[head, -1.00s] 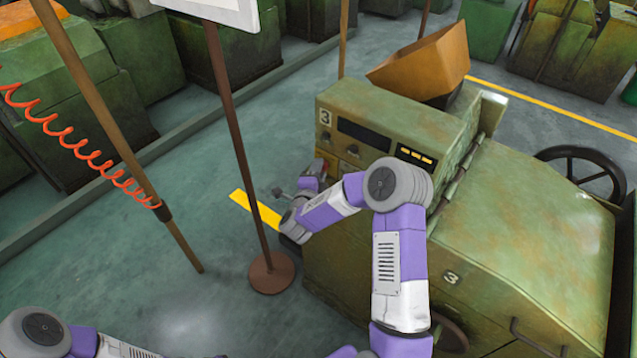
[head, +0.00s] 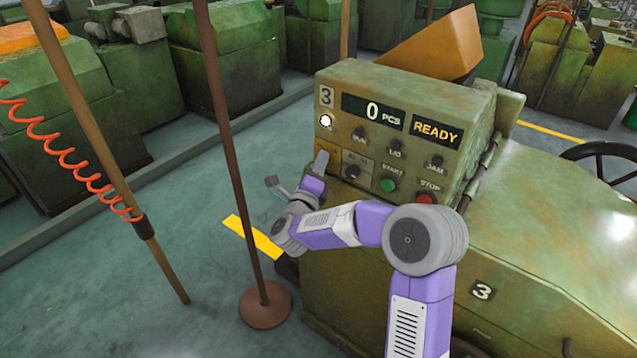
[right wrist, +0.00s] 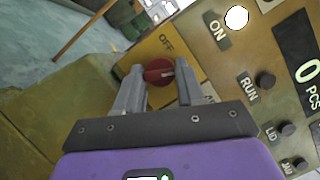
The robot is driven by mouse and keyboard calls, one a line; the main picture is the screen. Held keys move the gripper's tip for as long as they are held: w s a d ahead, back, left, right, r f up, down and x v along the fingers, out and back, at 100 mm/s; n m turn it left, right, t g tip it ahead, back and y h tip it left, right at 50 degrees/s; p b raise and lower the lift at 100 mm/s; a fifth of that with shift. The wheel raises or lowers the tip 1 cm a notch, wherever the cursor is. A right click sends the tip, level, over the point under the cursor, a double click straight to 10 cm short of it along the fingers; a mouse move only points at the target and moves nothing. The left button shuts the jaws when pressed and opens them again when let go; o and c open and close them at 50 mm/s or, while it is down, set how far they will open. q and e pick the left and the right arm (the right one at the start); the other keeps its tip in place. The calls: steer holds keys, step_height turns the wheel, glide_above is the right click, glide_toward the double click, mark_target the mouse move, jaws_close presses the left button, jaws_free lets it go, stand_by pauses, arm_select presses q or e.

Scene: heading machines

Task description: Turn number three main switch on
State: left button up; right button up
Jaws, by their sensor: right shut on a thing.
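Machine number three, a worn green machine (head: 400,230), has a control panel marked 3. The main switch, a red round knob (right wrist: 158,71) on a yellow plate (right wrist: 160,50) lettered OFF, shows in the right wrist view. My right gripper (right wrist: 159,78) is shut on the knob, one finger on each side. A pale mark on the knob faces right in that view. In the head view my right gripper (head: 320,166) is at the panel's lower left and hides the knob. A round lamp (head: 326,121) is lit white; the display (head: 372,111) reads 0 PCS and READY. My left gripper is out of view.
A green START button (head: 387,185) and a red STOP button (head: 425,198) sit on the panel. A thin brown post on a round base (head: 265,305) stands left of the machine. A brown pole (head: 110,180) with a red coiled hose stands farther left.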

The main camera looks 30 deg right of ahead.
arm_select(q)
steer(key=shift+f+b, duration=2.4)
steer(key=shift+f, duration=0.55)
arm_select(e)
steer(key=shift+f+m+h, duration=0.15)
steer(key=shift+m+h, duration=0.75)
steer(key=shift+m, duration=1.4)
steer(key=o, duration=1)
steer(key=shift+o, duration=0.2)
steer(key=shift+a, duration=0.1)
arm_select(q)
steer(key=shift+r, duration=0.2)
arm_select(e)
steer(key=v, duration=0.7)
steer(key=shift+a, duration=0.25)
